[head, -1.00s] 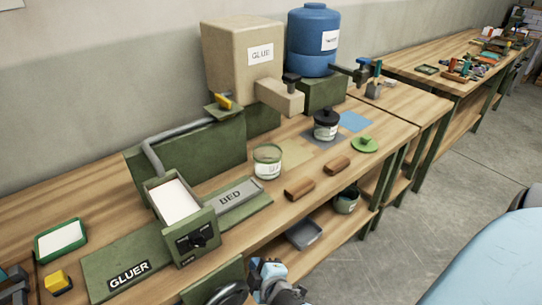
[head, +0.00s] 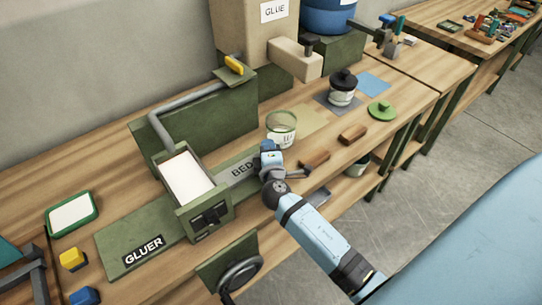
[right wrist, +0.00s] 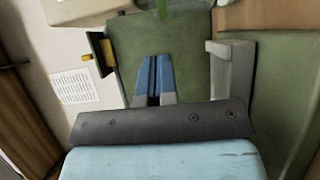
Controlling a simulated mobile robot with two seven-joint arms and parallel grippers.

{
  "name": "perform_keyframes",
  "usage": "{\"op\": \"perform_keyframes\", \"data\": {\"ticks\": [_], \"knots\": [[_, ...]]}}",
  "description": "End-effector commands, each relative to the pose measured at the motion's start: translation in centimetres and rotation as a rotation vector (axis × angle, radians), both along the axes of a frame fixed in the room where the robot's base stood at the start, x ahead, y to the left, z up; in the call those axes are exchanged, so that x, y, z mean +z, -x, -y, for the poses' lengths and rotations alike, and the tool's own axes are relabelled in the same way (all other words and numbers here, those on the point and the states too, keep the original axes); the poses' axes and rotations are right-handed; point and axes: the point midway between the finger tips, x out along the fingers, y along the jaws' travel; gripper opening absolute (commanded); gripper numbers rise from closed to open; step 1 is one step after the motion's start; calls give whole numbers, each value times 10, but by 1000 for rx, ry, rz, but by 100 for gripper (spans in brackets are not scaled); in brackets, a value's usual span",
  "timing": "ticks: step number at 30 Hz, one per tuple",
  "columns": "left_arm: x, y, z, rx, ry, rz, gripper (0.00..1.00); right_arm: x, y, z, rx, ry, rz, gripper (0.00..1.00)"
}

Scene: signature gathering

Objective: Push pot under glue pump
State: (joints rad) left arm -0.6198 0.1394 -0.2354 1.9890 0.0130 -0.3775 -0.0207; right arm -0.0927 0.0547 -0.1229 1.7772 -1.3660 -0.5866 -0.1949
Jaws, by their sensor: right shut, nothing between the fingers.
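The open pot (head: 282,129), clear with a green rim and a label, stands on the bench to the right of the bed plate. The glue pump is a beige box marked GLUE (head: 240,32) with a spout (head: 297,58) reaching over the bench, behind and right of the pot. My right gripper (head: 267,149) is over the bed plate, just left of the pot and close to it; contact cannot be told. Its blue fingers (right wrist: 155,78) are shut and empty in the right wrist view. My left gripper is not in view.
A dark-lidded pot (head: 343,90) stands on a grey square to the right, beside a blue square (head: 373,83). Wooden blocks (head: 353,134) and a green lid (head: 381,110) lie near the front edge. The gluer tray (head: 185,178) stands left.

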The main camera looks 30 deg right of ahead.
Motion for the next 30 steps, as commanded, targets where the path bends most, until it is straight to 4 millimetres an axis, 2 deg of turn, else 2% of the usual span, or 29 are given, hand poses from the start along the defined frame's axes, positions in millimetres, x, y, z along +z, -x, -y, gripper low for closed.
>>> {"op": "perform_keyframes", "data": {"ticks": [2, 6, 9, 25, 28, 30], "knots": [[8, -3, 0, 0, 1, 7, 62, 3, -15, 7, 0, 0, 1, 0], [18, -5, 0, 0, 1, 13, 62, 2, -20, 29, -1, 2, 0, 0], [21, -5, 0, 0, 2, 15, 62, 1, -22, 37, 0, 1, -2, 0], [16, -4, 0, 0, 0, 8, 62, -1, -26, 48, -1, 0, 0, 0], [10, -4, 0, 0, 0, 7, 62, -2, -32, 64, -1, 2, 1, 0], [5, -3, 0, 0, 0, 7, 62, -3, -38, 82, -3, 3, 1, 0]]}}
